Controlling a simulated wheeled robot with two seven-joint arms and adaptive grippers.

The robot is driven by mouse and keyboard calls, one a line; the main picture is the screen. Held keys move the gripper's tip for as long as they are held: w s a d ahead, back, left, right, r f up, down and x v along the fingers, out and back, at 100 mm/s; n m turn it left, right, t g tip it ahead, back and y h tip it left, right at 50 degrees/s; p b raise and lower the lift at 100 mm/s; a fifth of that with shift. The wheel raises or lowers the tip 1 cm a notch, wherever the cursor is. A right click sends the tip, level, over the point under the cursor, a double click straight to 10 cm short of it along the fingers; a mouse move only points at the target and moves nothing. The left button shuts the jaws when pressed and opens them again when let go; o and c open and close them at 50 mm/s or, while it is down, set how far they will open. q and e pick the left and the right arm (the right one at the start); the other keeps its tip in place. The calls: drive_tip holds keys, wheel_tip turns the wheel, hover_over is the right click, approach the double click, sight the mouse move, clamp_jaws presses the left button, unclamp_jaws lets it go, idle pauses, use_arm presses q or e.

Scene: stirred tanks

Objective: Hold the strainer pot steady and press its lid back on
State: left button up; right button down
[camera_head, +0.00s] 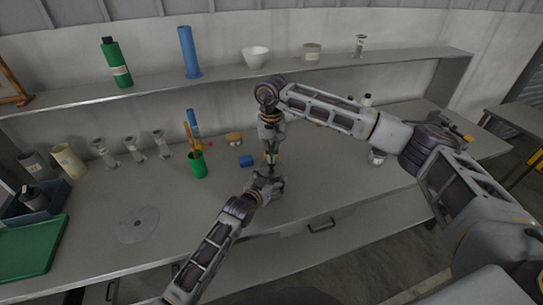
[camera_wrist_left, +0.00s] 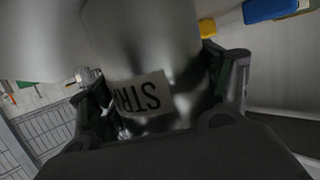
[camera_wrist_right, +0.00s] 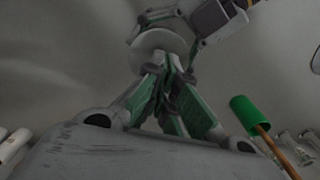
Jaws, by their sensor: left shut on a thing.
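The strainer pot (camera_wrist_left: 140,35) is a grey metal cylinder with a label whose visible letters read upside down in the left wrist view. My left gripper (camera_head: 267,180) is shut around its body, one finger on each side. In the head view the pot is mostly hidden between my grippers. My right gripper (camera_head: 270,150) is directly above it, pointing down. In the right wrist view its fingers (camera_wrist_right: 170,88) are together, in front of a pale round disc (camera_wrist_right: 158,42) that looks like the lid on the pot. Whether the fingertips touch it, and whether it sits fully down, I cannot tell.
A green cup (camera_head: 198,168) with tools and a blue block (camera_head: 246,161) stand close by on the left. A flat grey disc (camera_head: 139,224) lies on the bench front. A green mat (camera_head: 32,248) lies far left. A shelf (camera_head: 225,78) with containers runs behind.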

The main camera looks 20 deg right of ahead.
drive_tip(key=shift+r, duration=2.3)
use_arm(q)
drive_tip(key=o, duration=1.1)
drive_tip(key=shift+v, duration=6)
